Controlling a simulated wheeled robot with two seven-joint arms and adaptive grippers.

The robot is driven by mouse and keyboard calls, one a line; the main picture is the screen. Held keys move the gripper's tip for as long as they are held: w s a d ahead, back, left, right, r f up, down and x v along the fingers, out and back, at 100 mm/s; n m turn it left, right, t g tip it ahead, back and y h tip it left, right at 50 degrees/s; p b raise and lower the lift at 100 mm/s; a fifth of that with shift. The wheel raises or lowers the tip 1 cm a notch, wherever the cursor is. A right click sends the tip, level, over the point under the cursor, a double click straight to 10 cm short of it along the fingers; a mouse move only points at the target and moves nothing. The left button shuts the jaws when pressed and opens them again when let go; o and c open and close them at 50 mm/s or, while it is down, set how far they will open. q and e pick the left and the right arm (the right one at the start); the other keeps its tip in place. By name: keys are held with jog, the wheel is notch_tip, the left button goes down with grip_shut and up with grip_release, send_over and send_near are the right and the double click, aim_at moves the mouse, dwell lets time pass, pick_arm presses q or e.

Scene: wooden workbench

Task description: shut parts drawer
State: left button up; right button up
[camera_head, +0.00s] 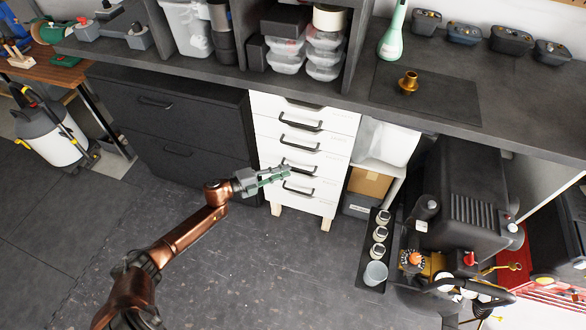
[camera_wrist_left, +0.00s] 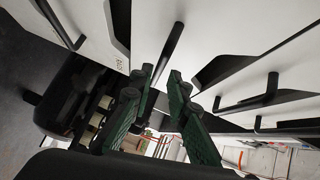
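A white drawer unit (camera_head: 303,148) with several drawers and black bar handles stands under the dark bench. The drawer fronts look nearly flush in the head view; I cannot tell for sure which one stands out. My left gripper (camera_head: 276,176) is in front of the lower drawers, with its green fingers toward the handles. In the left wrist view the fingers (camera_wrist_left: 161,76) are parted, and a black handle (camera_wrist_left: 172,48) reaches down toward the gap between their tips. I cannot tell whether they touch it. White drawer fronts (camera_wrist_left: 232,30) fill the upper part of that view. My right gripper is not in view.
A dark cabinet (camera_head: 170,118) stands left of the drawer unit. Right of it are shelves with a cardboard box (camera_head: 369,182), then a black machine (camera_head: 470,185) beside a dark tray of cups (camera_head: 367,250). The floor (camera_head: 275,270) in front of the drawers is clear.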

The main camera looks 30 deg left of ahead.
pick_arm(q)
jog(key=v, duration=0.6)
jog(key=shift+s, duration=0.2)
jog(key=shift+a, duration=0.1)
